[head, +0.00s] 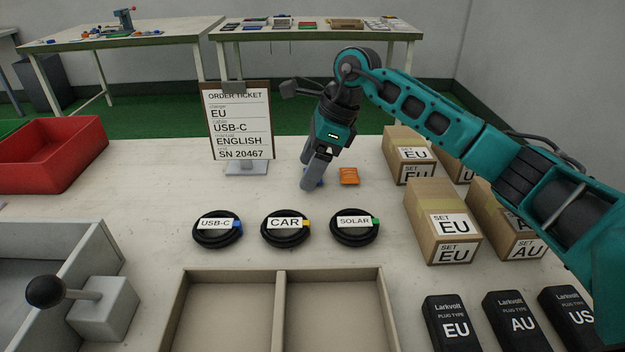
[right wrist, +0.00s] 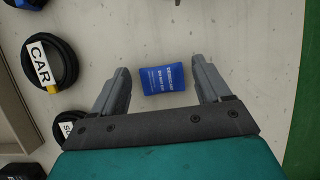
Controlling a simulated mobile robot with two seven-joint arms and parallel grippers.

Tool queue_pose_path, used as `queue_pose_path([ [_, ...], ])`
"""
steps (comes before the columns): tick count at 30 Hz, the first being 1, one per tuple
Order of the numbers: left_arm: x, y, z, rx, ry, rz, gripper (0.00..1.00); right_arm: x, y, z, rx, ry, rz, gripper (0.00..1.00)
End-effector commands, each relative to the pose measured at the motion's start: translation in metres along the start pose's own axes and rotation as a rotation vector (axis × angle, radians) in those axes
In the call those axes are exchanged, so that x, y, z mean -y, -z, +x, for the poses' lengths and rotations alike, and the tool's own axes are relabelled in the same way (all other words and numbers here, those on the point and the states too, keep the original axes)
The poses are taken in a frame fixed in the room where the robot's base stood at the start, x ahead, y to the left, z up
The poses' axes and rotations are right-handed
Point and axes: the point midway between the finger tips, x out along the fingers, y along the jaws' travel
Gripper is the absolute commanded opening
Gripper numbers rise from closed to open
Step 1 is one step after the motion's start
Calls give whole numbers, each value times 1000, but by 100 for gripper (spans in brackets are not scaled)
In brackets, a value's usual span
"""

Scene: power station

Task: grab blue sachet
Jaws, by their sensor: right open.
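The blue sachet (right wrist: 164,79) lies flat on the white table, with white print on it. In the right wrist view it sits between the two fingers of my right gripper (right wrist: 164,84), with a gap on each side. The right gripper is open and empty. My left gripper is not in view.
An orange sachet (head: 348,176) lies just right of the gripper. An order ticket stand (head: 238,125) stands to the left. Cable coils (head: 286,228) and a divided tray (head: 280,310) are nearer. Cardboard boxes (head: 408,155) stand to the right, a red bin (head: 50,155) far left.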

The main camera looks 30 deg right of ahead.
Motion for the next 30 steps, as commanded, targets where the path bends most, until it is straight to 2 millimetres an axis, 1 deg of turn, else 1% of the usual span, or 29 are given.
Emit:
queue_pose_path([
  [1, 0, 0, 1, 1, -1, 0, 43, 0, 0, 4, 0, 0, 0, 77],
  [7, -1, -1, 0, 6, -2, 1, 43, 0, 0, 4, 0, 1, -1, 77],
  [25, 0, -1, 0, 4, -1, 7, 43, 0, 0, 3, 0, 1, -1, 19],
  [26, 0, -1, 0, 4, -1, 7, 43, 0, 0, 3, 0, 1, -1, 17],
  [30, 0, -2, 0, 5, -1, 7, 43, 0, 0, 3, 0, 1, -1, 17],
])
